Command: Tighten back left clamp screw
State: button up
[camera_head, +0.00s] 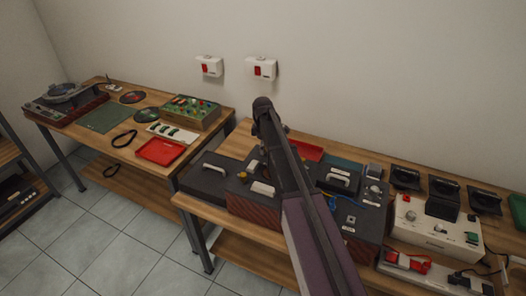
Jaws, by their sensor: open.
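A wide device with a dark top and reddish-brown front (250,207) stands on the right-hand bench. Its top carries pale handles or blocks, small knobs and labels. I cannot tell which of these, if any, is the back left clamp screw. My arm crosses the middle of the device and hides part of its top and back. I cannot make out my gripper; the arm appears to hide it.
The left bench carries a turntable (64,96), a green knob panel (190,111) and a red tray (160,151). Tiled floor lies clear in front.

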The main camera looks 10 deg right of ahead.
jog(key=shift+f, duration=0.25)
jog(key=shift+c, duration=0.2)
grip_shut()
